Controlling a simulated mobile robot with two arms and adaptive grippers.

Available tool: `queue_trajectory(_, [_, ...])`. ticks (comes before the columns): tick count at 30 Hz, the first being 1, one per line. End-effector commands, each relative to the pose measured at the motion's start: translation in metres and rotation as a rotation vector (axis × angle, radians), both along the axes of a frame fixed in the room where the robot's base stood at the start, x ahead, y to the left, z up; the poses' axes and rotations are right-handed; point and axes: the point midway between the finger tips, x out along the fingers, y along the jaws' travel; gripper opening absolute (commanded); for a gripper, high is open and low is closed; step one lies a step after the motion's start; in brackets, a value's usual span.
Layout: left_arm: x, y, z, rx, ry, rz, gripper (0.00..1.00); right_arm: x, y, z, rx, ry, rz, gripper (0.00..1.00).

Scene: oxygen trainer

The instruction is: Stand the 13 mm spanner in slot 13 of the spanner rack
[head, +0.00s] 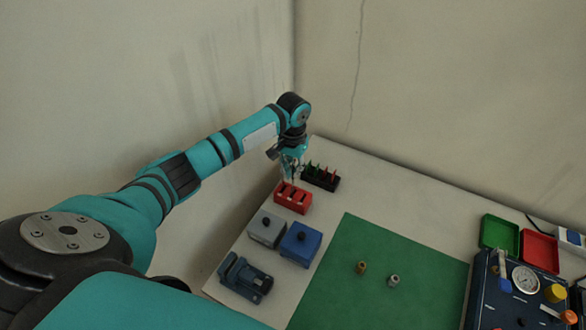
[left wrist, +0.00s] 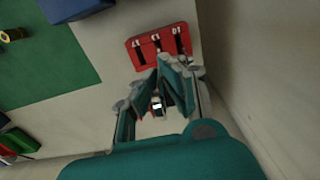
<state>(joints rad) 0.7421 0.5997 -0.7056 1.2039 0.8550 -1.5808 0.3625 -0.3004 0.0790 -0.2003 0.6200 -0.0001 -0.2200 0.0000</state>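The red spanner rack (head: 292,197) stands on the table below my left gripper. My left gripper (head: 290,168) is just behind and above the rack in the head view. In the left wrist view its fingertips (left wrist: 173,64) lean close together near the rack's edge. A small pale and dark shape (left wrist: 157,103) shows between the fingers; I cannot tell what it is. I cannot make out the 13 mm spanner. My right gripper is not in view.
A black rack with coloured tools (head: 320,184) stands just behind the red rack. A grey box (head: 266,229), a blue box (head: 300,243) and a blue vice-like device (head: 246,278) stand in front. A green mat (head: 400,290) holds two small fittings. Walls lie close behind.

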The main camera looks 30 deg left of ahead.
Motion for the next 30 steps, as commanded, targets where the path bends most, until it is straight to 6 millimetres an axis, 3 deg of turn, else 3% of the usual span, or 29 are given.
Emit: queue_trajectory(30, [0.0, 0.0, -0.032, -0.001, 0.001, -0.001, 0.0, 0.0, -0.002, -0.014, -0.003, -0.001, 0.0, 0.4])
